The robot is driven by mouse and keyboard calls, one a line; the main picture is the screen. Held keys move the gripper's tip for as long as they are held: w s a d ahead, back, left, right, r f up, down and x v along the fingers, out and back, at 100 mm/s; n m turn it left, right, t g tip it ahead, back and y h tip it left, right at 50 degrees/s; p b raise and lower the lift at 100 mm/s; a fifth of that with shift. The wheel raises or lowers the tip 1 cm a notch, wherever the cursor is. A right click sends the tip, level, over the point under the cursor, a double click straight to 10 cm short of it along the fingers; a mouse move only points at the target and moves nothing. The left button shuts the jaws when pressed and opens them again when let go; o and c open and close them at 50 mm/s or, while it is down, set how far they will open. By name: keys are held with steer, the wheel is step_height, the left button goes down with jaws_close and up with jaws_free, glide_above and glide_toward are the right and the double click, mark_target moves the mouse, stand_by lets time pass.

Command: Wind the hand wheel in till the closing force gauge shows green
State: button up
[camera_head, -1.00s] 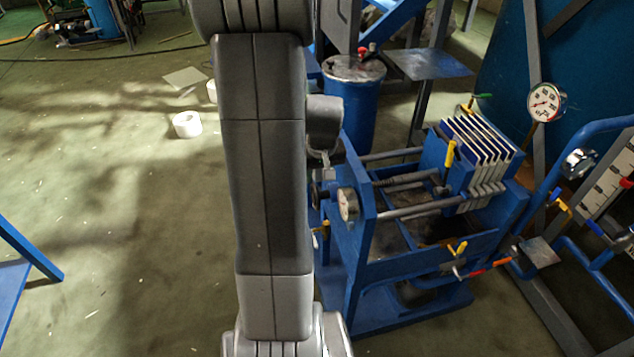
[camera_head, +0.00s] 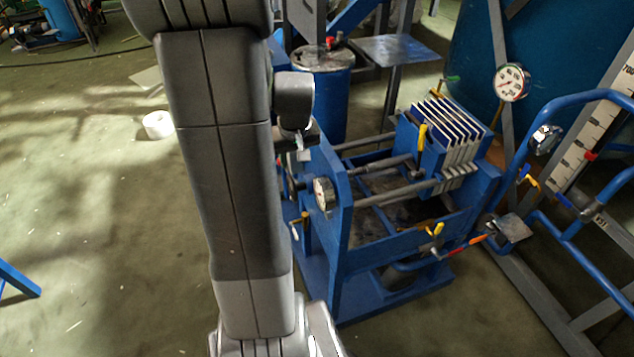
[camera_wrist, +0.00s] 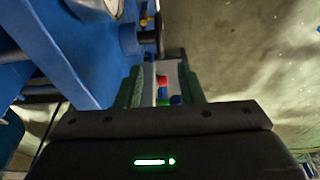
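The filter press (camera_head: 335,240) is a blue frame with pale plates. A white round gauge (camera_head: 323,193) sits on its near end plate; its reading is too small to tell. The hand wheel is mostly hidden behind my arm in the head view; a dark round edge, probably its rim (camera_wrist: 149,36), shows beyond the fingertips in the wrist view. My gripper (camera_wrist: 165,68) has its two green-sided fingers apart. Small red, green and blue bits show between them; I cannot tell what these are. In the head view my gripper (camera_head: 302,143) is partly hidden beside the end plate.
A second gauge (camera_head: 511,83) stands at the right by blue pipework (camera_head: 565,100). A blue drum (camera_head: 322,95) stands behind the press. A white roll (camera_head: 158,125) lies on the floor at left. Open floor (camera_head: 90,230) lies left of my arm.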

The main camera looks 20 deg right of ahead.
mark_target(291, 186)
steer(key=shift+w, duration=0.1)
steer(key=w+g+b, duration=0.1)
steer(key=w+f+b, duration=0.1)
steer(key=w, duration=0.1)
steer(key=shift+w+f+g, duration=0.1)
steer(key=shift+f+g, duration=0.1)
steer(key=shift+g, duration=0.2)
steer(key=shift+w+g+b, duration=0.4)
steer(key=shift+w+g, duration=0.1)
step_height(291, 186, down, 13)
steer(key=shift+f+b, duration=0.2)
steer(key=shift+b, duration=0.3)
jaws_close()
